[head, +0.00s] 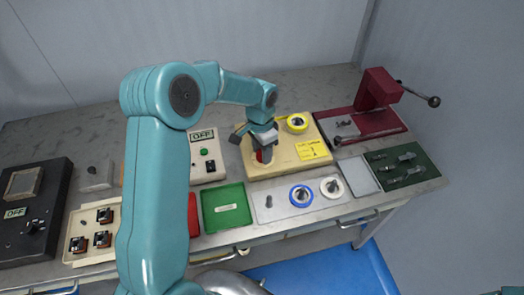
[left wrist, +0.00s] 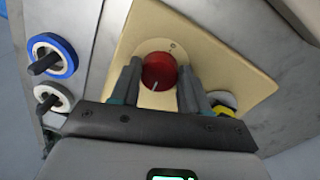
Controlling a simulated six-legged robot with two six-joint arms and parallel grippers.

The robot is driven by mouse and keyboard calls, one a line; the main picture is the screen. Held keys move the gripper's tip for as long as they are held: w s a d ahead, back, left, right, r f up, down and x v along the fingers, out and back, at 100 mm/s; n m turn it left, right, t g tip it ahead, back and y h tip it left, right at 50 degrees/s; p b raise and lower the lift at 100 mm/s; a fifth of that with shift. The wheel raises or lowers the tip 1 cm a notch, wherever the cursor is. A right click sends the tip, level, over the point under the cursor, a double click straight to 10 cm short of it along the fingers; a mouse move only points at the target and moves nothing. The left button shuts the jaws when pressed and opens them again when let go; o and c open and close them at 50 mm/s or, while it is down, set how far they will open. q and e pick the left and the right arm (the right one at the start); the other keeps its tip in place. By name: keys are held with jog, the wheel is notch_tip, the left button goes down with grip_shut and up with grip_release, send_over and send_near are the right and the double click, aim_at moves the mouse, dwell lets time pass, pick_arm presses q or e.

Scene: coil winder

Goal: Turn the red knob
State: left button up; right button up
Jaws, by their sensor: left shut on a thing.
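The red knob (left wrist: 159,72) sits on a cream panel (left wrist: 215,72) in the left wrist view, with a pale pointer line toward the lower side of its face. My left gripper (left wrist: 160,82) has one finger on each side of the knob and is shut on it. In the head view the gripper (head: 263,140) comes down over the cream panel (head: 285,168), and a bit of the red knob (head: 265,155) shows beneath it. The gripper hides the rest of it there. My right gripper is not in view.
A yellow ring (head: 297,121) lies at the panel's back. Blue (head: 301,196) and white (head: 332,187) rings sit on a grey plate in front. A red cranked winder (head: 375,95) stands right. A green tray (head: 226,208) and an OFF-labelled box (head: 208,160) are left.

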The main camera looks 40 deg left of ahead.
pick_arm(q)
jog(key=n+b, duration=0.2)
jog(key=n, duration=0.1)
jog(key=shift+w+d+f+n, duration=0.1)
jog(key=shift+f+n, duration=0.05)
jog(key=shift+n, duration=0.15)
jog(key=n+b, duration=0.2)
jog(key=n, duration=0.2)
jog(key=shift+b, duration=0.35)
jog(key=n+b, duration=0.2)
jog(key=n, duration=0.3)
jog(key=shift+t, duration=0.4)
jog(key=n+b, duration=0.2)
jog(key=n, duration=0.2)
jog(key=shift+n, duration=0.3)
jog(key=n, duration=0.2)
jog(key=n+b, duration=0.1)
jog(key=n, duration=0.1)
jog(key=shift+d+r+y, duration=0.1)
jog(key=shift+r+y, duration=0.1)
jog(key=shift+y, duration=0.1)
jog(key=n+b, duration=0.2)
jog(key=n, duration=0.3)
jog(key=n+b, duration=0.1)
jog(key=n, duration=0.3)
jog(key=shift+w+y, duration=0.1)
jog(key=shift+y, duration=0.2)
jog(key=shift+n+b, duration=0.45)
jog(key=shift+n, duration=1.75)
